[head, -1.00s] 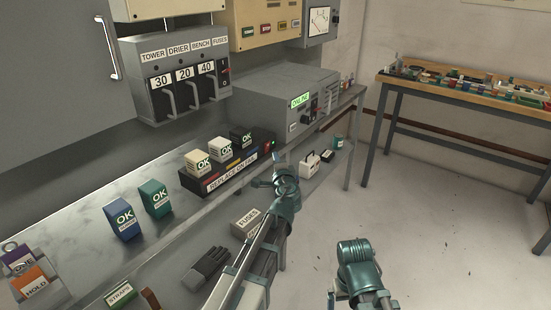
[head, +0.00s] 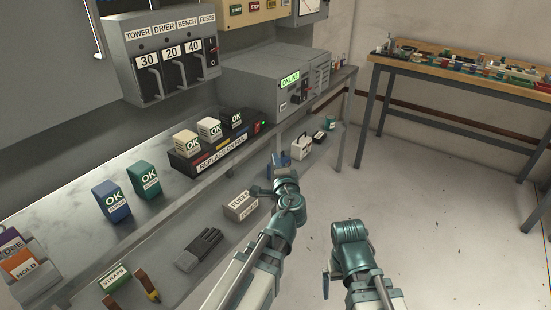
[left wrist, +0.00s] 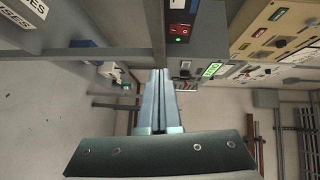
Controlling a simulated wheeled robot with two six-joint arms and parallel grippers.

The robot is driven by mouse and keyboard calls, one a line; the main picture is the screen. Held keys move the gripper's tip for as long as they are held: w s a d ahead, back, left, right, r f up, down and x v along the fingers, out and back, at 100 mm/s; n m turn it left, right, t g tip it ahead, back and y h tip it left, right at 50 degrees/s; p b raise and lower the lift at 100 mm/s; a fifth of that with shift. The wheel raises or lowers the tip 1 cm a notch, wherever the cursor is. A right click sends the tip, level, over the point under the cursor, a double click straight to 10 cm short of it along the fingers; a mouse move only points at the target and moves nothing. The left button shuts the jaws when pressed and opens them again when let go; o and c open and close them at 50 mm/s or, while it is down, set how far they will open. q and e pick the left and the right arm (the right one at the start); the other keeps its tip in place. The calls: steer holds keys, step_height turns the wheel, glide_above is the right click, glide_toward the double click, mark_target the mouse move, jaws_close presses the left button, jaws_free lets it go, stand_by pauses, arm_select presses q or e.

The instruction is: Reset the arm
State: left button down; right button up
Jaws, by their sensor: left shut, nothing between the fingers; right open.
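My left arm reaches up the middle of the head view, with its teal wrist beside the front edge of the bench. My left gripper (head: 275,164) is in front of the black rack marked REPLACE ON FAIL (head: 178,163). In the left wrist view, its two long fingers (left wrist: 160,98) lie together with nothing between them. My right arm (head: 350,236) is bent low over the floor, to the right of the left arm. Only a small blue-grey part of my right gripper (head: 325,284) shows beside it; the rest is hidden. Neither gripper touches an object that I can see.
A FUSES box (head: 240,206) and dark gloves (head: 199,249) lie on the lower shelf. A wooden workbench (head: 455,75) stands at the back right. The floor between is clear.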

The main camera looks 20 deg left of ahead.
arm_select(q)
steer(key=s+d+f+n+g+h, duration=0.1)
steer(key=s+d+f+n+g, duration=0.1)
steer(key=s+f+n+g, duration=0.75)
steer(key=s+d+f+m+g+h, duration=0.1)
steer(key=s+d+f+g+h, duration=0.15)
steer(key=s+d+f, duration=0.35)
steer(key=s+d+f+g+h, duration=0.25)
steer(key=s+d+f, duration=0.2)
steer(key=s, duration=0.45)
step_height(320, 180, up, 28)
steer(key=g+p, duration=0.1)
steer(key=p, duration=2.6)
steer(key=shift+p, duration=0.4)
steer(key=shift+d+f, duration=0.1)
steer(key=shift+f, duration=0.05)
